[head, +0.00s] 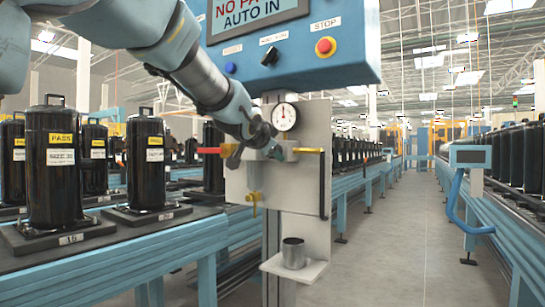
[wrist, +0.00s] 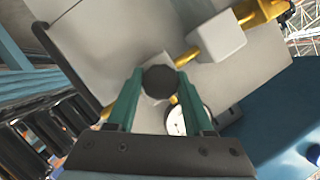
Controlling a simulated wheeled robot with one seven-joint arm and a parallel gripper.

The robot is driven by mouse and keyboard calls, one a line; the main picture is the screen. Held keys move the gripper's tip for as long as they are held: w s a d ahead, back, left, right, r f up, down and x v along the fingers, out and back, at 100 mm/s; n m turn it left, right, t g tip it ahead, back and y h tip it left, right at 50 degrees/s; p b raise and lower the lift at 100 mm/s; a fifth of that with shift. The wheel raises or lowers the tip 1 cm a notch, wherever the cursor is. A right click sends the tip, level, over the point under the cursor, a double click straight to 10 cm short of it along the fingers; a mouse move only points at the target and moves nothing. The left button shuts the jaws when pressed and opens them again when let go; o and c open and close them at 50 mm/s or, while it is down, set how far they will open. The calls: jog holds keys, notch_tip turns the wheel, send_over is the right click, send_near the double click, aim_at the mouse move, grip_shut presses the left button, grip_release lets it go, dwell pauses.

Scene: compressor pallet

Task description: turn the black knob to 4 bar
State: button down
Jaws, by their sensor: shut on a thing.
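The black knob (wrist: 160,80) sits between the two green fingers of my gripper (wrist: 160,88) in the wrist view, and the gripper is shut on it. In the head view my gripper (head: 262,143) is at the upper part of the pale panel (head: 280,190), and it hides the knob. A round white gauge (head: 285,116) is just above and right of the gripper. Its needle points roughly straight up, but its numbers are too small to read. The gauge also shows in the wrist view (wrist: 174,122), partly hidden by a finger.
A red-handled valve (head: 209,150) is left of my gripper and a yellow handle (head: 308,150) is right. A lower yellow valve (head: 253,199) is below. A metal cup (head: 293,253) stands on a small shelf. A blue control box (head: 290,50) hangs above. Black compressors line both conveyors.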

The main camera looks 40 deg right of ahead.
jog(key=shift+c, duration=1.4)
grip_release()
jog(key=b+v, duration=0.9)
jog(key=v, duration=0.1)
jog(key=shift+s+a, duration=0.2)
jog(key=shift+a, duration=0.15)
